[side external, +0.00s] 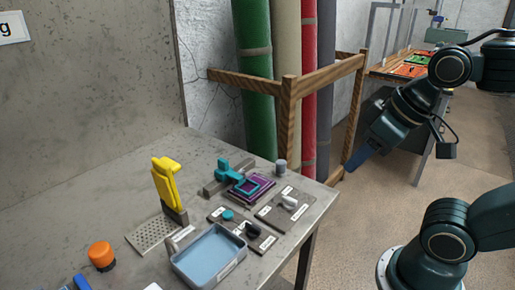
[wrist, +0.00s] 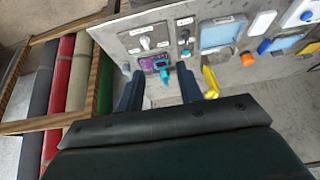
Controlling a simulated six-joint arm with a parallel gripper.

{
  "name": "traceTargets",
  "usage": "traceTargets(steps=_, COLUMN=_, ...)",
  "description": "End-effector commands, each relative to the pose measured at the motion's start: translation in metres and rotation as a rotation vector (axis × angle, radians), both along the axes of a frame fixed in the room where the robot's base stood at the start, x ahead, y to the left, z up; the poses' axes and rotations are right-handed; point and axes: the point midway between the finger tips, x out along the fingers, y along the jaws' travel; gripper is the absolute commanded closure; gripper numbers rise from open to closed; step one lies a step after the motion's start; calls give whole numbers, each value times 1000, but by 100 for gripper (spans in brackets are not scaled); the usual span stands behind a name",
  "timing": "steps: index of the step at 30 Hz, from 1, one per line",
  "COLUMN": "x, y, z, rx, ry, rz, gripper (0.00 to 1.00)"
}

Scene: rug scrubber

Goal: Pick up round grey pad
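No flat round grey pad stands out clearly. A small grey cylinder (side external: 281,167) stands at the far right corner of the table, and a grey piece (wrist: 126,69) shows at the table's edge in the wrist view. A pale grey-white knobbed piece (side external: 290,202) sits on a labelled plate (side external: 268,213); it also shows in the wrist view (wrist: 145,43). I cannot tell which of these is the pad. My gripper (side external: 352,166) hangs off the table's right side, apart from everything. In the wrist view its two dark blue fingers (wrist: 160,74) are spread with nothing held between them.
The table (side external: 90,195) carries a purple frame with a teal clamp (side external: 240,180), a yellow upright tool (side external: 167,184), a blue tray (side external: 208,257) and an orange knob (side external: 101,254). A wooden rack (side external: 288,120) of rolled rugs stands behind. The table's left is mostly bare.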

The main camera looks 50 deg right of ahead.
Motion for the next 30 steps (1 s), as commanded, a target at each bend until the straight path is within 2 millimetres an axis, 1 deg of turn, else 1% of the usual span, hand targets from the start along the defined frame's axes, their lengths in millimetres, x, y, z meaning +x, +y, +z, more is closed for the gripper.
traceTargets(steps=1, x=0, y=0, z=0, rx=0, ry=0, rz=0, gripper=64)
traceTargets(steps=4, x=0, y=0, z=0, rx=0, ry=0, rz=0, gripper=44)
traceTargets(steps=5, x=0, y=0, z=0, rx=0, ry=0, rz=0, gripper=40)
traceTargets(steps=14, x=0, y=0, z=0, rx=1, ry=0, rz=-2, gripper=40)
traceTargets(steps=20, x=9, y=-2, z=4, rx=18, ry=15, rz=-46, gripper=40)
traceTargets(steps=23, x=19, y=-5, z=8, rx=39, ry=31, rz=-98, gripper=40)
traceTargets(steps=26, x=33, y=-9, z=13, rx=66, ry=54, rz=-172, gripper=40)
traceTargets(steps=30, x=58, y=-17, z=19, rx=112, ry=88, rz=-298, gripper=40)
